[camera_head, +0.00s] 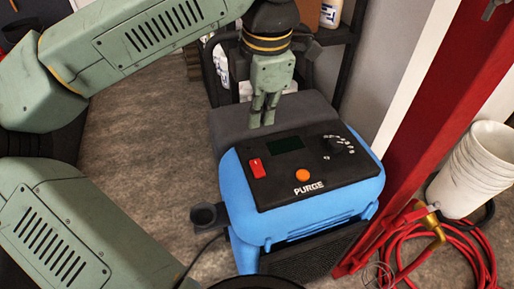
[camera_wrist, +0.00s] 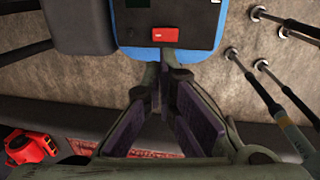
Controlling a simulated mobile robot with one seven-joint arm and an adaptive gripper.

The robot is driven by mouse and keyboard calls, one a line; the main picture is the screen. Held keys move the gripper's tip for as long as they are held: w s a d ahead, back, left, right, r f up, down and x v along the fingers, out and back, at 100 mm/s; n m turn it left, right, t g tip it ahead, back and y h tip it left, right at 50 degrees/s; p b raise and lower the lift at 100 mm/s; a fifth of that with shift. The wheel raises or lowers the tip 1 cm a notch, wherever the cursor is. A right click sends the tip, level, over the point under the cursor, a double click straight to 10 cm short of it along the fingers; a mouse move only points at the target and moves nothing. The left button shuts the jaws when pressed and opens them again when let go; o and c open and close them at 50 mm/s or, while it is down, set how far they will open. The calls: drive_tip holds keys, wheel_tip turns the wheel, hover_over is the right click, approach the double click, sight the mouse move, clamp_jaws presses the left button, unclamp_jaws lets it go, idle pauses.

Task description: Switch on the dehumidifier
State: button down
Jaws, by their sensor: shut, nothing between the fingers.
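The dehumidifier (camera_head: 240,205) is a blue machine with a black top panel. The panel carries a red switch (camera_head: 258,168), a dark display (camera_head: 285,144), a round orange button (camera_head: 302,175) marked PURGE and a black dial (camera_head: 338,145). The display looks unlit. I cannot tell which way the red switch is set. My gripper (camera_head: 263,121) points down, shut and empty, above the machine's grey rear part, behind the panel in the head view. In the wrist view the red switch (camera_wrist: 166,34) lies just beyond the fingertips (camera_wrist: 168,62); they look apart from it.
A red post (camera_head: 425,110) rises at the right. Beside it are stacked white buckets (camera_head: 475,165) and a coiled red hose (camera_head: 465,245). A dark shelf with bottles stands behind. Long poles (camera_wrist: 265,90) lie right of the machine in the wrist view. Floor at the left is open.

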sight(256, 164)
idle(0.3)
drive_tip(key=f+p, duration=0.1)
drive_tip(key=f, duration=0.3)
drive_tip(key=w+f+p, duration=0.1)
drive_tip(key=f, duration=0.4)
drive_tip(key=f+p, duration=0.1)
drive_tip(key=f, duration=0.4)
drive_tip(key=shift+w+a, duration=0.3)
drive_tip(key=shift+w, duration=0.1)
